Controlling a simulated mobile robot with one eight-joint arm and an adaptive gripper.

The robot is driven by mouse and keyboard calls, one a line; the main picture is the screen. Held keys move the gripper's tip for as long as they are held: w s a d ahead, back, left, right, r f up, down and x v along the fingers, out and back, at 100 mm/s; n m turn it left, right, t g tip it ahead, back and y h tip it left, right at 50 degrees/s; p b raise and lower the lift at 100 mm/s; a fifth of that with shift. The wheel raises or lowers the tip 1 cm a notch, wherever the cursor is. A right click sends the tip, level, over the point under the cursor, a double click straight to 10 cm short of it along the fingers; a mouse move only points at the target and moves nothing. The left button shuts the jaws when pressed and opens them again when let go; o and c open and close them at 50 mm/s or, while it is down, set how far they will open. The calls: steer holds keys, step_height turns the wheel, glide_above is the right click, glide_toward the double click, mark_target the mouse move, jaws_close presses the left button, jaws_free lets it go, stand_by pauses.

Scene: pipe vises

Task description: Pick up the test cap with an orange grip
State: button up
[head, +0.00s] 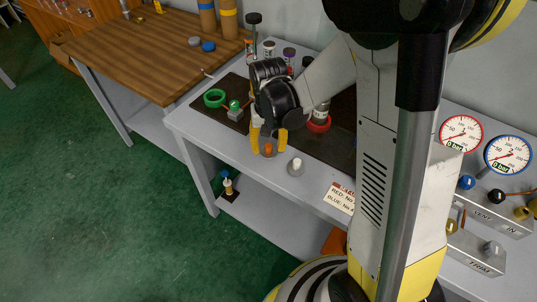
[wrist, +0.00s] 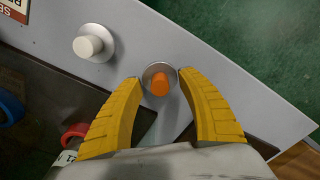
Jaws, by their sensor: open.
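The test cap with an orange grip (wrist: 160,83) stands on the grey bench top near its front edge. Its round metal base shows around the orange grip. In the head view the orange cap (head: 268,149) is just below my gripper (head: 268,145). In the wrist view the yellow fingers of my gripper (wrist: 149,78) are open, one on each side of the cap, with visible gaps between them and the cap. I cannot tell the exact height of the fingertips over the bench. Nothing is held.
A cap with a white grip (wrist: 88,46) stands close by; it also shows in the head view (head: 296,165). A dark mat (head: 205,105) with a green ring (head: 214,98) and a red ring (head: 319,124) lies behind. Pressure gauges (head: 461,134) are at right.

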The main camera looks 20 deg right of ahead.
jaws_close()
steer(key=shift+r, duration=0.2)
